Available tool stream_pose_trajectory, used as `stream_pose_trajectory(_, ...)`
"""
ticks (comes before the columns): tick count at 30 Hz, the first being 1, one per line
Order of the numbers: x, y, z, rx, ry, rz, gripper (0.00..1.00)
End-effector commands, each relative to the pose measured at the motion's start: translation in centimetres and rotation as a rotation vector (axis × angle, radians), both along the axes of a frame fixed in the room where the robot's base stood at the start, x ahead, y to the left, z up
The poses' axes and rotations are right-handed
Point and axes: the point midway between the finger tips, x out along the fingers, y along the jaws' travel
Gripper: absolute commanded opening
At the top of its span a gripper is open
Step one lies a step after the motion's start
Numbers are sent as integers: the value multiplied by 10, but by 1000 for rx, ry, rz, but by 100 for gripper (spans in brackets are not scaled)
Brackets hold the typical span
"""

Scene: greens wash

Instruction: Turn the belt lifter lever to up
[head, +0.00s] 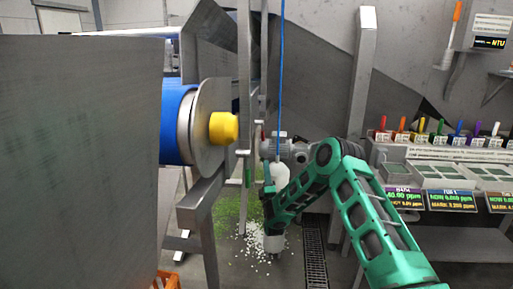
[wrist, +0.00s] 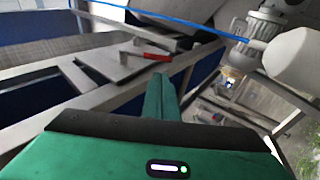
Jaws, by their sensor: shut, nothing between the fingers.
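A lever with a red handle (wrist: 146,55) shows in the wrist view, mounted near a grey plate (wrist: 118,62) on the metal frame. Its handle lies roughly sideways in the picture; I cannot read any up or down mark. My gripper (wrist: 162,88) is shut and empty, its green fingers pointing toward the frame just below and right of the red handle, apart from it in the picture. In the head view my green arm reaches to the conveyor frame, and I cannot clearly make out the lever there.
A blue belt roller (head: 176,124) with a yellow hub (head: 224,128) stands at left. A blue hose (head: 281,70) hangs near my arm. Metal frame posts (head: 244,80) stand close by. A bench with coloured-handled tools (head: 440,128) is at right. White bits and a drain (head: 314,258) are on the floor.

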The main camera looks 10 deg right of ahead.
Motion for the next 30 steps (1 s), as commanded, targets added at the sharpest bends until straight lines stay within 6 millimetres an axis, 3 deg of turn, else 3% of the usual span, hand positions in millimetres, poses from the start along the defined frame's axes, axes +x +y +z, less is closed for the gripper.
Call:
stream_pose_trajectory(18,91,-11,56,2,-3,0,0)
stream_pose_trajectory(30,112,-13,68,3,0,1,0)
